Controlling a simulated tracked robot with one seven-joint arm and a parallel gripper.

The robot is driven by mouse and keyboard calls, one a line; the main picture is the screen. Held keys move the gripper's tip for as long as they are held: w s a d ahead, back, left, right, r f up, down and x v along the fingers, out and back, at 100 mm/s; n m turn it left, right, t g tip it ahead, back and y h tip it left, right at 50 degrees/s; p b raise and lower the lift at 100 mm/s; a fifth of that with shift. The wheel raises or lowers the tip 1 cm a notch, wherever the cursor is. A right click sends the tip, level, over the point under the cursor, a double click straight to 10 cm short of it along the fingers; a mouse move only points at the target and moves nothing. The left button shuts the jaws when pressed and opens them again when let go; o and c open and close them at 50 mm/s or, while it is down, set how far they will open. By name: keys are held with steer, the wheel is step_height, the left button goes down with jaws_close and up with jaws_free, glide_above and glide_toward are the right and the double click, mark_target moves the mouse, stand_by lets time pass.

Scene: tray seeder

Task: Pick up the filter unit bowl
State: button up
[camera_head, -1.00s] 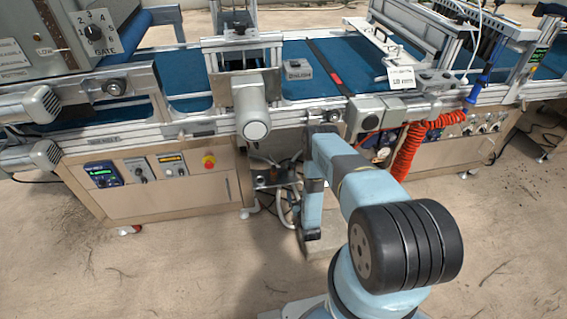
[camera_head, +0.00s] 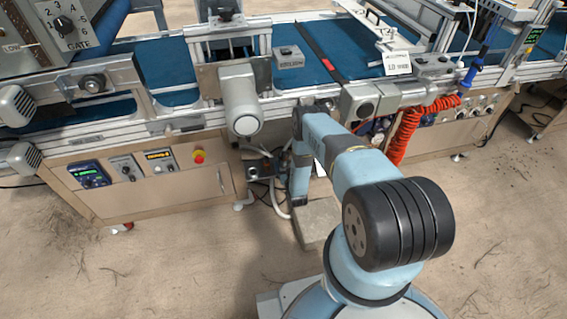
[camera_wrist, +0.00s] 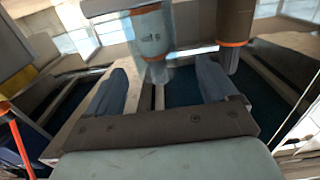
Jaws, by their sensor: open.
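In the wrist view, a clear bluish bowl (camera_wrist: 153,40) with small dark markings and an orange ring at its top hangs ahead, between the lines of my two fingers. Next to it on the right is a brown bowl (camera_wrist: 235,20) with an orange ring at its lower end. The frames do not label which one is the filter unit bowl. My gripper (camera_wrist: 162,68) is open, its fingers wide apart and nothing clasped between them. The clear bowl's lower end is near the fingertips; I cannot tell whether it touches. In the head view, my arm hides most of this spot.
The seeder's blue conveyor (camera_head: 170,58) runs above beige cabinets (camera_head: 140,185). A coiled orange hose (camera_head: 405,130) hangs right of my arm. White hoses (camera_head: 280,200) and a concrete block (camera_head: 317,222) are low beside the arm. The floor in front is mostly clear.

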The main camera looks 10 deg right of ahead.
mark_target(285, 161)
steer(key=shift+w+d+f, duration=0.1)
steer(key=shift+w+f, duration=0.05)
steer(key=shift+w, duration=1.15)
steer(key=shift+w+d+f, duration=0.1)
steer(key=shift+w+f, duration=0.05)
steer(key=shift+w, duration=1.15)
steer(key=c, duration=1.1)
steer(key=shift+r, duration=0.15)
steer(key=shift+r, duration=0.65)
steer(key=s+r, duration=0.3)
steer(key=s, duration=0.1)
steer(key=s+r, duration=0.4)
steer(key=s, duration=0.1)
steer(key=s+a+r, duration=0.1)
steer(key=s+r, duration=0.3)
steer(key=s, duration=0.1)
steer(key=shift+r, duration=0.25)
